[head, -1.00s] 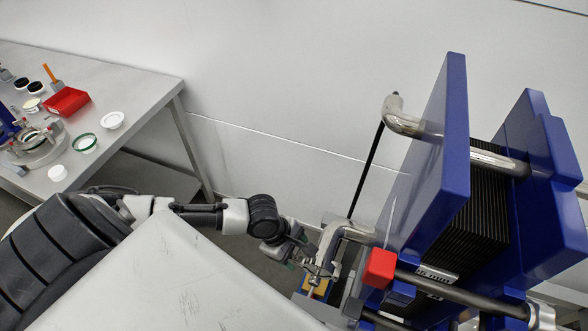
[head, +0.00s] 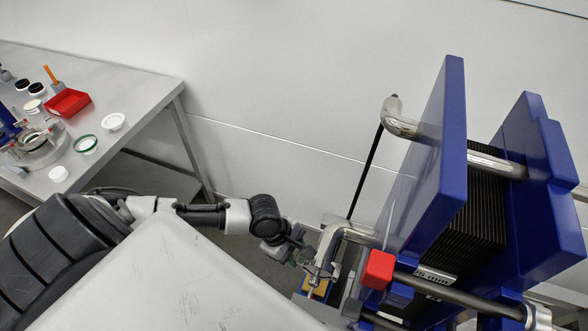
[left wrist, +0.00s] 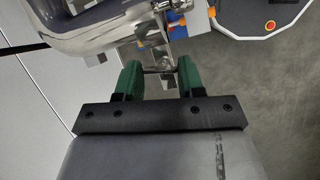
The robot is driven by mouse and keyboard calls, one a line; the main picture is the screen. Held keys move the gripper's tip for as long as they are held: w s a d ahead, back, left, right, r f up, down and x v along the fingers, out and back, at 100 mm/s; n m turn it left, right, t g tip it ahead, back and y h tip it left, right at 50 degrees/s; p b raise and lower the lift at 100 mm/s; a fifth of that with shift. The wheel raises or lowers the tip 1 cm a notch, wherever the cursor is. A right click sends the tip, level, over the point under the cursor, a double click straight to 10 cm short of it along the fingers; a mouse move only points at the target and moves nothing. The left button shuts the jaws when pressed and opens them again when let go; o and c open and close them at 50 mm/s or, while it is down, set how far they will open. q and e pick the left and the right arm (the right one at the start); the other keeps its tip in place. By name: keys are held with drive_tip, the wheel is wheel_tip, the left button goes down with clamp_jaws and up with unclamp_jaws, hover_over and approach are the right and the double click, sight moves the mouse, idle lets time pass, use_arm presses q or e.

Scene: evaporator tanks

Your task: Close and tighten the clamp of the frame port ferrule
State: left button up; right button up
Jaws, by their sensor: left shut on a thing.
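The steel frame port pipe (head: 345,231) bends down from the blue plate unit in the head view. The clamp (head: 322,266) is a small metal piece at the pipe's lower end; whether it is fully closed cannot be told. My left gripper (head: 303,259) is at its left side. In the left wrist view, the green fingers of my left gripper (left wrist: 159,74) stand on both sides of a small metal part of the clamp (left wrist: 160,68) and are shut on it. The ferrule faces are hidden. My right gripper is not in view.
The blue plate unit (head: 440,160) with a red block (head: 378,269) stands close on the right. A grey table (head: 135,90) at the left holds a red tray (head: 68,103), lids and fittings. A yellow-and-blue object (head: 315,289) sits below the clamp.

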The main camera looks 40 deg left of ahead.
use_arm(q)
drive_tip(key=m+g+p, duration=0.1)
drive_tip(key=m, duration=0.1)
drive_tip(key=m+p, duration=0.1)
drive_tip(key=m, duration=0.1)
drive_tip(key=shift+w+r+g, duration=0.15)
drive_tip(key=shift+g, duration=0.25)
drive_tip(key=m+g+p, duration=0.1)
drive_tip(key=m, duration=0.2)
drive_tip(key=shift+w, duration=0.1)
drive_tip(key=shift+m+g+p, duration=0.45)
drive_tip(key=shift+m+g, duration=0.25)
drive_tip(key=shift+m, duration=1)
drive_tip(key=o, duration=0.8)
drive_tip(key=shift+o, duration=0.6)
drive_tip(key=shift+d, duration=0.1)
